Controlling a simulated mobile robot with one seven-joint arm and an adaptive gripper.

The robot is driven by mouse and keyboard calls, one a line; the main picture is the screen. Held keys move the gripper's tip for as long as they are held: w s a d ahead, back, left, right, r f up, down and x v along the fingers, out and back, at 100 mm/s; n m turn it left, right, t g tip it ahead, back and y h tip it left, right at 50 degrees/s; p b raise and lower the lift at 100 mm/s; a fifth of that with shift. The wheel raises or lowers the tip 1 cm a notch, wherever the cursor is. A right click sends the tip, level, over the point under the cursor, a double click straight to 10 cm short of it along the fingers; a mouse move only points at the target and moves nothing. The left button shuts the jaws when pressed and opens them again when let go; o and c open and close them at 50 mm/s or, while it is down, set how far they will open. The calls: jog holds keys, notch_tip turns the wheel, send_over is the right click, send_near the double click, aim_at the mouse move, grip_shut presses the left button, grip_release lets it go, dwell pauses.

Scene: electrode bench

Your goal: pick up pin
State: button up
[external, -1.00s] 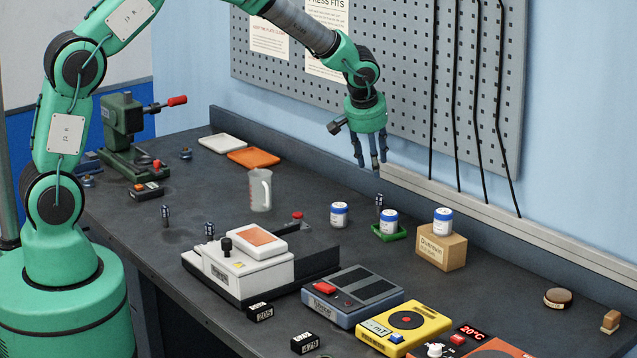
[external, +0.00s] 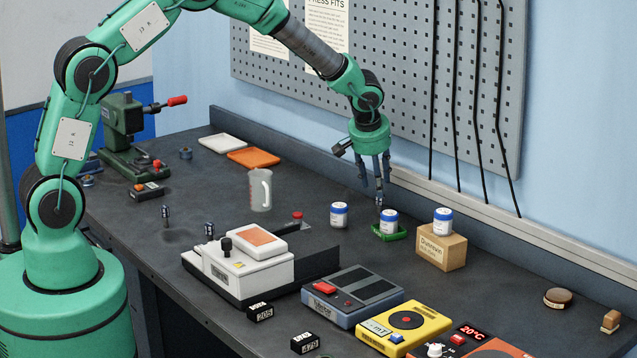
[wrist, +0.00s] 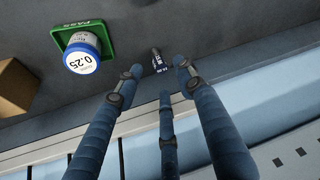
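A small dark pin with pale markings (wrist: 156,60) stands on the bench behind the green tray. In the wrist view it is just beyond my fingertips, between the two outer fingers. In the external view my fingers partly hide it. My gripper (external: 375,196) has three blue-grey fingers pointing down over this pin. The fingers are spread in the wrist view (wrist: 158,77), with nothing held between them. Two similar pins stand farther left, a left one (external: 165,216) and one (external: 209,230) beside the white device.
A green tray (wrist: 108,28) holds a white jar with a blue lid (external: 389,221) close to the pin. Another jar (external: 339,214) stands left, and a cardboard box (external: 441,252) bearing a jar stands right. The wall ledge (external: 455,213) runs behind.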

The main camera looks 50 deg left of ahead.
aim_at(380, 205)
jog(key=shift+x, duration=1.05)
jog(key=shift+f, duration=0.1)
jog(key=shift+w+b+x, duration=0.2)
jog(key=shift+b+x, duration=0.4)
jog(key=shift+x, duration=1.9)
grip_shut()
